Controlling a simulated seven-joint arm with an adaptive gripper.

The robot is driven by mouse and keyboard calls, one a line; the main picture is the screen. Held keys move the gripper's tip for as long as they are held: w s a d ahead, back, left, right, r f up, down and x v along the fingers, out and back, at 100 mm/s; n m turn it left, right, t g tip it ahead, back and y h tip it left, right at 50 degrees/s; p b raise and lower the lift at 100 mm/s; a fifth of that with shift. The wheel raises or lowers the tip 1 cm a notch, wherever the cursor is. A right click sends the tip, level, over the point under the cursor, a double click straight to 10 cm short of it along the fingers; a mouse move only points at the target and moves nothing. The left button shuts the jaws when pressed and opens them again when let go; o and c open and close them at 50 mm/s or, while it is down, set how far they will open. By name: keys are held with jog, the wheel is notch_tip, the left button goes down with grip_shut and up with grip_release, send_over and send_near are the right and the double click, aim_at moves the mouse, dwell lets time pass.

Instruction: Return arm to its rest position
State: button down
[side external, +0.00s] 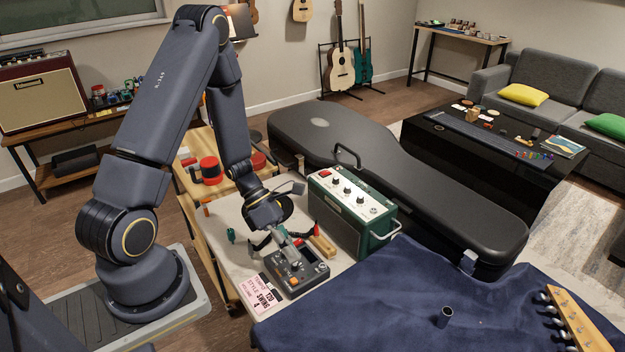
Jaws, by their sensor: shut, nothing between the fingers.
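My arm reaches over the workbench (237,215) from its base at the left, bent down at the elbow. My gripper (294,257) is low over the bench, its tip pointing down at a small dark grey box (306,277) with knobs. The gripper is shut and I see nothing held in it. It overlaps the back part of the box in the picture; I cannot tell whether it touches it.
A green amplifier (365,236) with a handle stands just right of my gripper. A pink card (262,297) lies beside the box. A black guitar case (400,175) lies behind. A blue cloth (400,310) covers the front right.

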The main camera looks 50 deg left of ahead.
jog(key=w+d+r+m+t+y, duration=0.1)
jog(key=d+r+m+y, duration=0.15)
jog(key=r+m, duration=0.6)
jog(key=d+r+m+y, duration=0.1)
jog(key=d+r+m, duration=0.35)
jog(key=r, duration=0.75)
jog(key=s+a+r+m+t+y, duration=0.1)
jog(key=s+a+r+m+y, duration=0.1)
jog(key=m, duration=0.6)
jog(key=s+a+r+m+t+y, duration=0.1)
jog(key=s+a+r+m+y, duration=0.2)
jog(key=m, duration=0.5)
jog(key=s+a+r, duration=0.1)
jog(key=s+r, duration=0.1)
jog(key=s, duration=0.1)
jog(key=shift+s+t, duration=0.3)
jog(key=shift+t, duration=0.1)
jog(key=shift+y, duration=0.25)
